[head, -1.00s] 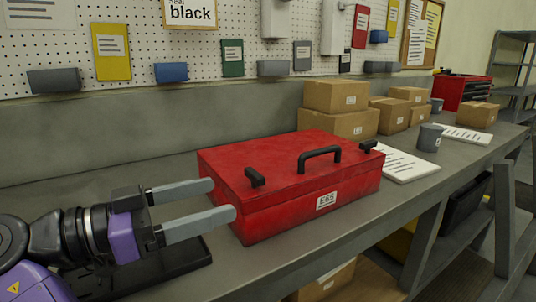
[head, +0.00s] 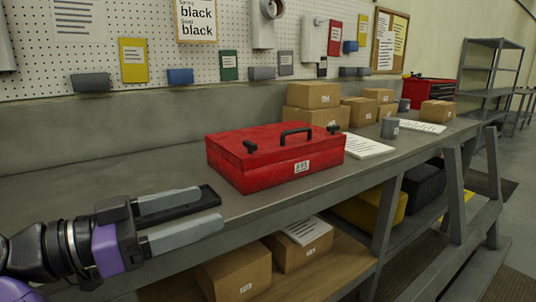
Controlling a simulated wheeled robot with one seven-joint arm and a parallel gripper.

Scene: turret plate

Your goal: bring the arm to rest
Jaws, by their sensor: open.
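My gripper (head: 190,218) is at the lower left of the head view. Its two grey fingers are parallel and apart, with nothing between them. They point right, over the front edge of the workbench (head: 110,175). A black flat tray or plate (head: 210,194) lies on the bench, partly hidden behind the fingers. A closed red toolbox (head: 240,165) with a black handle and latches stands on the bench to the right of the gripper, apart from it.
Cardboard boxes (head: 313,95), a grey cup (head: 389,128) and papers (head: 368,146) stand or lie farther along the bench. More boxes (head: 233,272) sit on the lower shelf. A pegboard (head: 130,25) backs the bench. The bench top left of the toolbox is mostly clear.

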